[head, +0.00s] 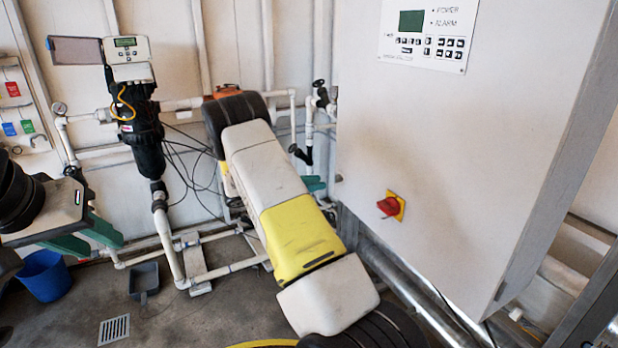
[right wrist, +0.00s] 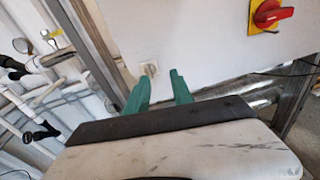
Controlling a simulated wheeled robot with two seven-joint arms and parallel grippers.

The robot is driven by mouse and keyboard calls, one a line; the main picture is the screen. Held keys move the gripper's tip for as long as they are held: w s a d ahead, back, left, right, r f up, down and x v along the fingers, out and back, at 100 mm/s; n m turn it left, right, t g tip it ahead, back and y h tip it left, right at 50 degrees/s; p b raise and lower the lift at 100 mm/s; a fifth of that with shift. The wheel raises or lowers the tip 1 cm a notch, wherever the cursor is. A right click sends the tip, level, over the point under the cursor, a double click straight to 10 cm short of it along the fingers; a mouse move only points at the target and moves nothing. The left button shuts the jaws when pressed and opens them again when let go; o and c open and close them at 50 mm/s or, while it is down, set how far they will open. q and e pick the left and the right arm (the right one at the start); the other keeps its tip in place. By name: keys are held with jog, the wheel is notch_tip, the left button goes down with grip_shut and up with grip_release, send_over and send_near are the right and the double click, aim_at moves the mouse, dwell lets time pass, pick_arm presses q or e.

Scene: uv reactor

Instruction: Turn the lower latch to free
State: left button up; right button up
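The lower latch is a small light knob (right wrist: 148,68) on the cabinet's pale face, near its side edge, in the right wrist view. A small knob at the cabinet's left edge (head: 338,178) in the head view looks like the same latch. My right gripper (right wrist: 160,76) has its two green fingers apart, pointing toward the latch, with nothing between them. I cannot tell whether a finger touches it. In the head view my right arm hides most of that gripper; only green finger parts (head: 314,184) show. My left gripper (head: 102,244) is open and empty at the far left.
The white cabinet (head: 430,130) carries a control panel (head: 428,32) and a red rotary switch on a yellow plate (head: 389,206). Pipes and valves (head: 312,110) run left of the cabinet. A blue bucket (head: 45,275) and a grey dustpan (head: 144,280) are on the floor.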

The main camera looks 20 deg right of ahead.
jog(key=w+d+f+n+t+h, duration=0.1)
jog(key=w+d, duration=0.1)
jog(key=d, duration=0.5)
jog(key=shift+w+f+n, duration=0.2)
jog(key=shift+n, duration=0.1)
grip_shut()
